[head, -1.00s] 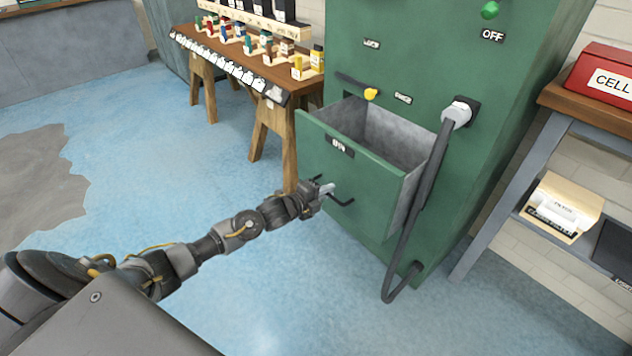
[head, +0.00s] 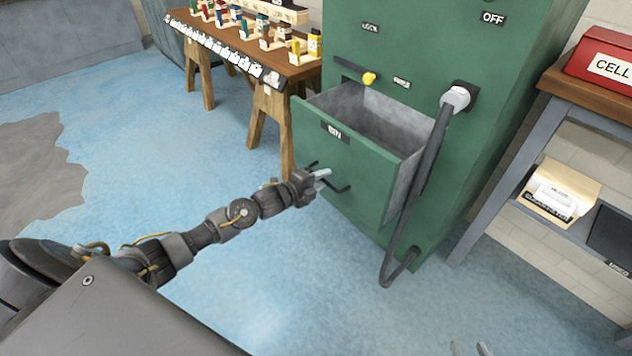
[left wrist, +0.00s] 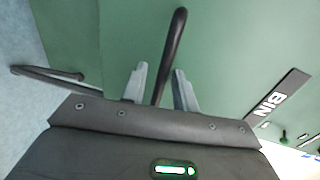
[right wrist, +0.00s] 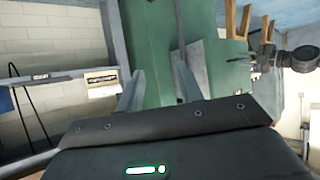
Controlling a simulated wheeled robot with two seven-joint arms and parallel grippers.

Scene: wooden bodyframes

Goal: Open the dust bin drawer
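The green dust bin drawer (head: 345,155) stands pulled out of the green cabinet, and its grey inside shows. Its front carries a small dark label, which reads "BIN" in the left wrist view (left wrist: 275,98). A black bar handle (head: 338,188) is on the drawer front. My left gripper (head: 322,175) is at this handle. In the left wrist view the handle (left wrist: 170,52) runs between the two parted fingers, with a gap beside the left-hand one. My right gripper (head: 471,349) shows only its fingertips at the bottom edge. In the right wrist view its fingers (right wrist: 158,88) are apart and empty.
A thick black hose (head: 420,180) hangs beside the drawer's right side. A wooden bench (head: 262,75) with small coloured items stands left of the cabinet. A shelf unit (head: 490,195) with a red box (head: 602,66) stands right. The blue floor before the drawer is clear.

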